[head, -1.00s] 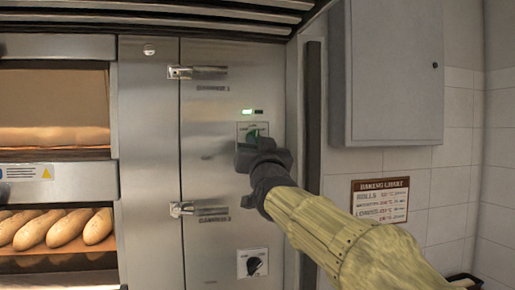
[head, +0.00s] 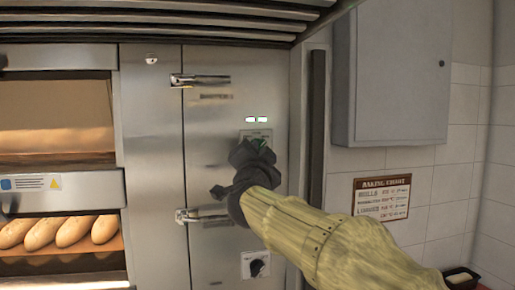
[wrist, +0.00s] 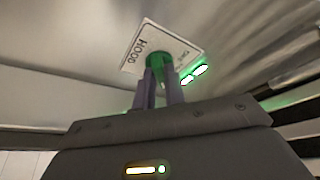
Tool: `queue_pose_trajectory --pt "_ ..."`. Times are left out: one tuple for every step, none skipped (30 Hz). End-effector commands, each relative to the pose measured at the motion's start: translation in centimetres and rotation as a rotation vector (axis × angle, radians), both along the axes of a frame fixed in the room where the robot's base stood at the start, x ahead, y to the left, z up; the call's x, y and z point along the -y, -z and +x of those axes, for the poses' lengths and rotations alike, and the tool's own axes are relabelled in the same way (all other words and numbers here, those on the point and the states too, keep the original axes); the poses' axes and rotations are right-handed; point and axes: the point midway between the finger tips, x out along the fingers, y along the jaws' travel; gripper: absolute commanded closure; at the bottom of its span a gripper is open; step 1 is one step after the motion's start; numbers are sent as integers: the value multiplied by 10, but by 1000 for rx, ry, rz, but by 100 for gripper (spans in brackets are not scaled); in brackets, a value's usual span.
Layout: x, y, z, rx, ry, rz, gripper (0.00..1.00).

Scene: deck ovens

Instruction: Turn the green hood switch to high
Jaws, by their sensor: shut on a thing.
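The green hood switch (wrist: 158,62) is on a white plate marked HOOD (wrist: 143,44) in the wrist view. In the head view, the top of the plate (head: 255,134) shows on the steel panel, and my gripper hides most of the switch. My gripper (wrist: 160,82) is shut on the green switch, one finger on each side; it also shows in the head view (head: 255,150). Two indicator lights (head: 256,119) above the plate are both lit, and they glow green-white in the wrist view (wrist: 194,75). In the wrist view the plate looks tilted relative to my gripper.
A second plate with a black knob (head: 256,267) is lower on the same panel. A grey wall cabinet (head: 402,75) and a baking chart (head: 381,196) are at right. Bread (head: 60,231) lies in the oven.

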Motion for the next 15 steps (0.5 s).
queue_pose_trajectory --pt "0 0 0 -2 1 6 100" --pt "0 0 0 -2 1 8 100" --pt "0 0 0 -2 1 10 100" --pt "0 0 0 -3 1 11 100" --pt "0 0 0 -3 1 12 100" --pt "1 0 0 -2 2 12 100" --pt "1 0 0 -2 2 12 100" --pt "1 0 0 -2 2 12 100" --pt "1 0 0 -2 2 12 100" --pt "1 0 0 -2 2 12 100" --pt "1 0 0 -2 2 12 100" --pt "1 0 0 -2 2 12 100" --pt "1 0 0 -2 2 12 82" --pt "1 0 0 -2 2 12 76" --pt "1 0 0 -2 1 11 69"
